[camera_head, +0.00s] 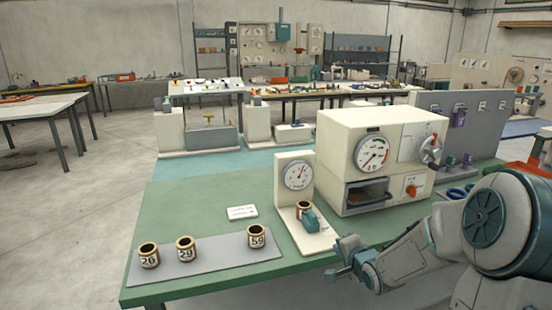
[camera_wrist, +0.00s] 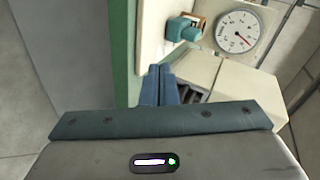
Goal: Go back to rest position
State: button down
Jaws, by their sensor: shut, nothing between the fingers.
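My gripper (camera_head: 334,274) is at the front edge of the green table in the head view, in front of the dial stand. In the wrist view its blue fingers (camera_wrist: 160,86) are together, with nothing seen between them. The clamp also shows in the wrist view (camera_wrist: 182,29), apart from my fingers.
Spools marked 26 (camera_head: 149,258), 29 (camera_head: 186,251) and 59 (camera_head: 257,238) stand on a grey mat (camera_head: 215,262). A white card (camera_head: 241,212) lies behind them. A cream machine (camera_head: 345,135) with a gauge stands behind my arm. The green table's left rear is clear.

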jog(key=s+a+r+n+g, duration=0.2)
jog(key=s+n+g, duration=0.1)
jog(key=s, duration=0.6)
jog(key=s+a+r+n+g+h, duration=0.1)
jog(key=s+n, duration=0.4)
jog(key=s, duration=0.5)
jog(key=s+a+r+n+g+h, duration=0.1)
jog(key=s+a+r+n+g, duration=0.2)
jog(key=s, duration=0.6)
jog(key=r+n+g, duration=0.1)
jog(key=g, duration=0.1)
jog(key=shift+s+r+n+g+p, duration=0.15)
jog(key=shift+s+n+g+p, duration=0.15)
jog(key=shift+n+p, duration=0.1)
